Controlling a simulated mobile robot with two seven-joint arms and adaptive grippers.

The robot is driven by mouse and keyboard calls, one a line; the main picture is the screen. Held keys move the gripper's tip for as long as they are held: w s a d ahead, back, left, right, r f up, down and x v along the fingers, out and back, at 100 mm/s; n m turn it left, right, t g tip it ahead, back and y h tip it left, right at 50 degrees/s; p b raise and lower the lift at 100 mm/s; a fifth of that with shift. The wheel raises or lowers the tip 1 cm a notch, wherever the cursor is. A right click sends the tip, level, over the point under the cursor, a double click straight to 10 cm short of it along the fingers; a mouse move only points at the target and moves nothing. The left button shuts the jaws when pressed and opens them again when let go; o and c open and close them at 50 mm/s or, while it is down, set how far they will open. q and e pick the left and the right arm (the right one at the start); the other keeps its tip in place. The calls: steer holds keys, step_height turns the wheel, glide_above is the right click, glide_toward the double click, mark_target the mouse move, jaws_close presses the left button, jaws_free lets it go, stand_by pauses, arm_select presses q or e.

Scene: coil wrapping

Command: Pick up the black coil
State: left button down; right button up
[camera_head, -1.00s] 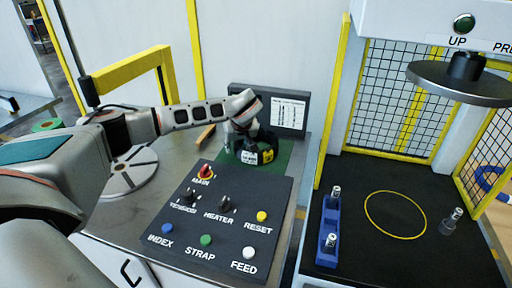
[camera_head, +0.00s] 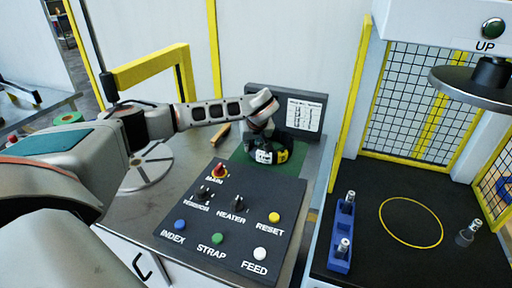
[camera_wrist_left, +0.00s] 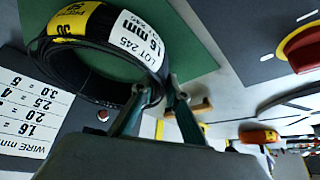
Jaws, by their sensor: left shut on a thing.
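The black coil (camera_head: 266,154) is a ring of dark wire with a white label and a yellow label. It is at the green mat (camera_head: 239,156) behind the control panel; I cannot tell whether it rests on the mat or is slightly above it. My left gripper (camera_head: 260,133) reaches it from above and is shut on its rim. In the left wrist view the coil (camera_wrist_left: 92,86) shows its label "LOT 245 1.6 mm", and the fingers of my left gripper (camera_wrist_left: 153,92) close around one side of the ring. My right gripper is not in view.
A dark control panel (camera_head: 215,248) with knobs and buttons lies in front of the coil. A wire-size sign (camera_head: 304,114) stands behind it. A grey turntable (camera_head: 147,168) is to the left. A press with a round plate (camera_head: 470,84) and a blue holder (camera_head: 340,251) are to the right.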

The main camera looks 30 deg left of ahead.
arm_select(q)
step_height(320, 180, up, 20)
steer(key=p, duration=0.1)
stand_by(0.5)
